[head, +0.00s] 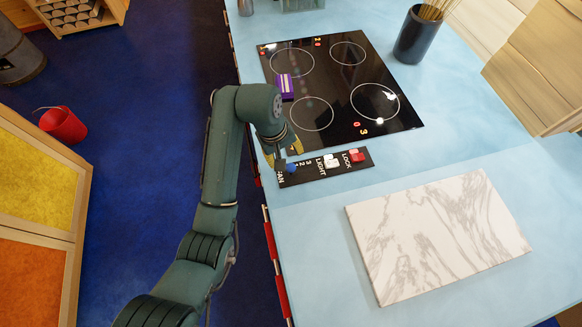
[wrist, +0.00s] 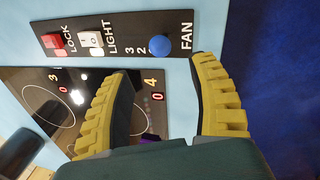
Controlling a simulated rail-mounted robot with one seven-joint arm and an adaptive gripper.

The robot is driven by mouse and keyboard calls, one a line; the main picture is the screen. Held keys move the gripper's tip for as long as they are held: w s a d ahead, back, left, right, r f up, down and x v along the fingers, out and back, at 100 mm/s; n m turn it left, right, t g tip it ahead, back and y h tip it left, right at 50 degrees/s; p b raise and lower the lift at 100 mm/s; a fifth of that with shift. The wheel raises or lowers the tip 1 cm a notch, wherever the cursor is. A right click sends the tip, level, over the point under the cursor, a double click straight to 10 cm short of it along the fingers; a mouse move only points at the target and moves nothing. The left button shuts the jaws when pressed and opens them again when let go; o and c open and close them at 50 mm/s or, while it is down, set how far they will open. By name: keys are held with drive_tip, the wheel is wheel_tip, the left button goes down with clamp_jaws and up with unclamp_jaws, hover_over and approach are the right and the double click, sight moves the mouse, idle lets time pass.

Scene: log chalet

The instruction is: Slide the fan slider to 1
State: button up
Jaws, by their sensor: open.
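The fan slider is a round blue knob (head: 291,167) on a black control panel (head: 357,173). It also shows in the wrist view (wrist: 160,45), beside the word FAN. The marks 3 and 2 are readable on one side of the knob. Any mark under or right beside it is hard to make out. My gripper (head: 281,156) is over the FAN end of the panel. In the wrist view my gripper (wrist: 158,72) has its two yellow fingers spread apart and empty. The knob appears just beyond the tips, between their lines; contact is not visible.
A red LOCK switch (head: 356,156) and a white LIGHT switch (head: 331,161) share the panel. A black cooktop (head: 335,82) with a purple box (head: 285,88) lies behind it. A marble board (head: 437,235) lies in front. A dark utensil pot (head: 418,36) stands at the back.

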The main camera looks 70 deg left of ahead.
sight(290, 166)
drive_tip(key=f, duration=0.3)
drive_tip(key=w+f, duration=0.1)
drive_tip(key=f, duration=0.2)
drive_tip(key=f+p, duration=0.1)
drive_tip(key=f, duration=0.2)
drive_tip(key=shift+w+a+f, duration=0.1)
drive_tip(key=shift+w, duration=0.3)
